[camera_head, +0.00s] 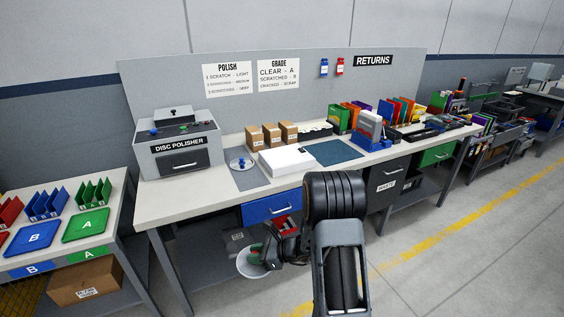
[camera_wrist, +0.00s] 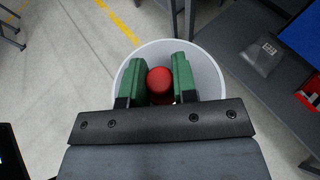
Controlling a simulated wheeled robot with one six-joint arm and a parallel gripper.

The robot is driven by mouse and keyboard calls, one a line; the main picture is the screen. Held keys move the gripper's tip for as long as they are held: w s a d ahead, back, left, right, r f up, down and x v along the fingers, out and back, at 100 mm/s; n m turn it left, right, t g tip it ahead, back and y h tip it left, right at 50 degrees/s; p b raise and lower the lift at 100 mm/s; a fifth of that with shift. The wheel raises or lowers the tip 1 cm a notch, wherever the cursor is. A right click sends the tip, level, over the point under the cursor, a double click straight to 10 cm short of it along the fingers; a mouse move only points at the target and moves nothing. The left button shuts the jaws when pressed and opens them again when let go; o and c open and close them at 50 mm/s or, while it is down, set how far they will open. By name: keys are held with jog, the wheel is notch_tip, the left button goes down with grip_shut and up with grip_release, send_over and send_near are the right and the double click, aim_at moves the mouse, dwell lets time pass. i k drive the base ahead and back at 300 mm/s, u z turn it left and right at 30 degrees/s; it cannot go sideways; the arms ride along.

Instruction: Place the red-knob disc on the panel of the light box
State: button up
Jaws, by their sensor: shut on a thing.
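My gripper (camera_head: 257,252) is low in front of the bench, below the level of its top. In the wrist view its green fingers (camera_wrist: 159,72) are shut on the red knob (camera_wrist: 160,86), one on each side. The knob belongs to a pale round disc (camera_wrist: 209,78), which hangs beneath the fingers; its edge also shows in the head view (camera_head: 247,267). The fingers and palm hide part of the disc. The light box (camera_head: 282,161) appears to be the flat white box on the bench top, its pale upper face bare apart from a small dark mark.
A blue-knob disc (camera_head: 240,164) lies on a grey mat left of the white box. The disc polisher (camera_head: 178,145) stands further left. Small cartons (camera_head: 271,136) stand behind the box, and a dark blue mat (camera_head: 333,152) lies right. A blue drawer (camera_head: 271,208) is under the bench top.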

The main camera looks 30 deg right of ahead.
aim_at(283, 156)
jog(key=u, duration=1.25)
jog(key=i, duration=0.85)
jog(key=z, duration=1.65)
